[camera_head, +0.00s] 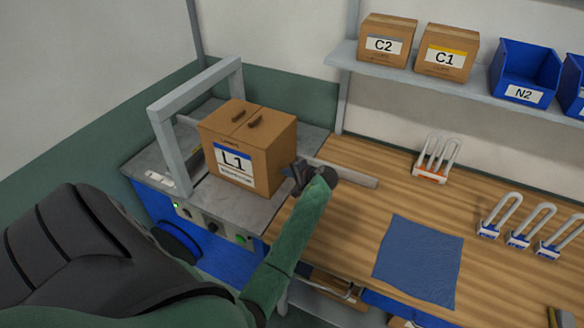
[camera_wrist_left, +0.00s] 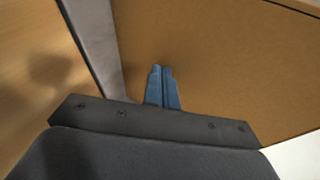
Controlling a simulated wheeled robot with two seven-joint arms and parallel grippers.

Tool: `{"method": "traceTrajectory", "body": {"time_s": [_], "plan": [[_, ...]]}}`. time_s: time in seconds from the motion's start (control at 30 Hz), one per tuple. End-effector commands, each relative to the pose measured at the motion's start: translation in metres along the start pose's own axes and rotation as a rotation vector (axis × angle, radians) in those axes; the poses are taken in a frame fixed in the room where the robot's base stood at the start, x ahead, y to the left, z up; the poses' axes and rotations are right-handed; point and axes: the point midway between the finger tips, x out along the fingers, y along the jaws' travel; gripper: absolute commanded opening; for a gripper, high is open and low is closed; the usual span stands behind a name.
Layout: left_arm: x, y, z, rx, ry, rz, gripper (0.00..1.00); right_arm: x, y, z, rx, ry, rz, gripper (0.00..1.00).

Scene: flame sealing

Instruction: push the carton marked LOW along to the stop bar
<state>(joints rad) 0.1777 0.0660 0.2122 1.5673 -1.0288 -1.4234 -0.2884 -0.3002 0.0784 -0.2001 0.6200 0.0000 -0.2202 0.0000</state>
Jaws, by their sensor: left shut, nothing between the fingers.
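A brown carton (camera_head: 231,165) with a blue-edged label reading L1 stands upright on the grey bed of a machine, partly under its grey arch. I cannot read LOW on it. My left gripper (camera_head: 296,176) is shut and empty at the carton's right side. In the left wrist view the closed blue fingertips (camera_wrist_left: 163,80) point at the cardboard face (camera_wrist_left: 215,60), close against it; I cannot tell whether they touch. I cannot clearly identify the stop bar; a grey bar (camera_head: 350,175) lies to the right of the gripper. My right gripper is not in view.
The grey arch (camera_head: 167,143) stands at the carton's left. The wooden bench (camera_head: 365,205) carries a blue cloth (camera_head: 420,262) and white U-shaped pieces (camera_head: 431,172). A shelf above holds cartons C2 (camera_head: 385,43) and C1 (camera_head: 444,55) and a blue bin N2 (camera_head: 523,77).

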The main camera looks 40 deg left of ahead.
Motion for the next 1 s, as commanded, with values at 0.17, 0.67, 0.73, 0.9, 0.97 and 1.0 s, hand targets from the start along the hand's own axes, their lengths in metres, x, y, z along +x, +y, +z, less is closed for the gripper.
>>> {"method": "traceTrajectory", "body": {"time_s": [0.17,0.67,0.73,0.9,0.97,1.0], "plan": [[0.009,-0.004,0.003,0.0,-0.001,0.0,0.0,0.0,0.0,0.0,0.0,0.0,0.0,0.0],[0.033,-0.017,0.01,-0.001,-0.001,0.0,0.0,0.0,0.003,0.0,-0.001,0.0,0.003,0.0],[0.037,-0.019,0.011,-0.001,-0.001,0.0,0.0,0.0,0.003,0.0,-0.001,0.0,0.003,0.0],[0.044,-0.022,0.013,0.0,0.0,0.0,0.0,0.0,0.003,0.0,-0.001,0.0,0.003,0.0],[0.047,-0.024,0.014,0.0,0.0,0.0,0.0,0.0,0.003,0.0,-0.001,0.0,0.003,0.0],[0.049,-0.025,0.014,0.0,0.0,0.0,0.0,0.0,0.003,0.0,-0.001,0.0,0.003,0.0]]}}
